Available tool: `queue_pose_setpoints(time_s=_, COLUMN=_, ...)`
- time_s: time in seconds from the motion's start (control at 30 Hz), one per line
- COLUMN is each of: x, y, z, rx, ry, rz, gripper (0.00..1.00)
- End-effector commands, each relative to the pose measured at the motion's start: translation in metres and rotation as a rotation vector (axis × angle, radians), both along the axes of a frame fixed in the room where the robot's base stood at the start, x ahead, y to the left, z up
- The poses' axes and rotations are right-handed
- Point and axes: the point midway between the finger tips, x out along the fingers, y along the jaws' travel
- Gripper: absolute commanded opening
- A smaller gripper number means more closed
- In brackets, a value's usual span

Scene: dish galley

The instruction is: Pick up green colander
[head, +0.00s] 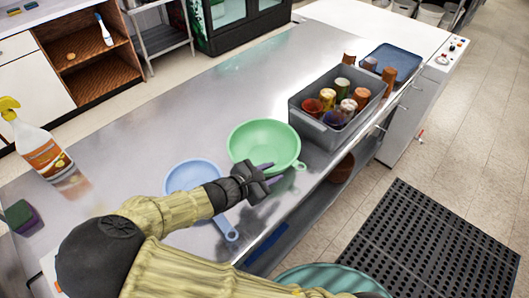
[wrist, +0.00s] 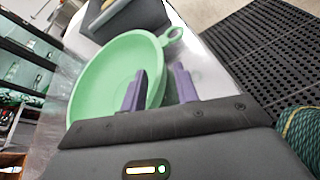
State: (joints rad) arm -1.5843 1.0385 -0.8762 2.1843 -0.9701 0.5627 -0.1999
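The green colander (head: 262,139) stands upright on the metal counter, with a small ring handle on its right side. It fills the left and middle of the wrist view (wrist: 112,72), with its ring handle at the upper right. My gripper (head: 270,174) is at the colander's near rim in the head view. In the wrist view its two purple fingers (wrist: 160,88) are apart, and the left finger overlaps the colander's rim. I cannot tell whether either finger touches the colander. The far side of the colander's base is hidden.
A blue pan (head: 190,176) lies just left of the colander, partly under my arm. A grey bin (head: 318,130) of several cups stands to the right. A spray bottle (head: 40,150) and a sponge (head: 20,216) are at the left. The counter behind the colander is clear.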

Motion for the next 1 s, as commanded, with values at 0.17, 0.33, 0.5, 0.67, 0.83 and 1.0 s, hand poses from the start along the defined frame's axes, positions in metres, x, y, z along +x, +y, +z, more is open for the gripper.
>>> queue_pose_setpoints(time_s=0.17, x=0.018, y=-0.017, z=-0.008, rx=-0.004, ry=-0.001, rz=-0.001, gripper=0.3)
queue_pose_setpoints(time_s=0.33, x=0.024, y=-0.022, z=-0.012, rx=0.0, ry=0.0, rz=0.0, gripper=0.3)
queue_pose_setpoints(time_s=0.5, x=0.024, y=-0.021, z=-0.012, rx=0.001, ry=0.001, rz=0.0, gripper=0.3)
queue_pose_setpoints(time_s=0.67, x=0.024, y=-0.021, z=-0.012, rx=0.001, ry=0.001, rz=0.0, gripper=0.3)
queue_pose_setpoints(time_s=0.83, x=0.024, y=-0.021, z=-0.012, rx=0.001, ry=0.001, rz=0.0, gripper=0.24)
queue_pose_setpoints(time_s=1.0, x=0.024, y=-0.021, z=-0.012, rx=0.001, ry=0.001, rz=0.0, gripper=0.0)
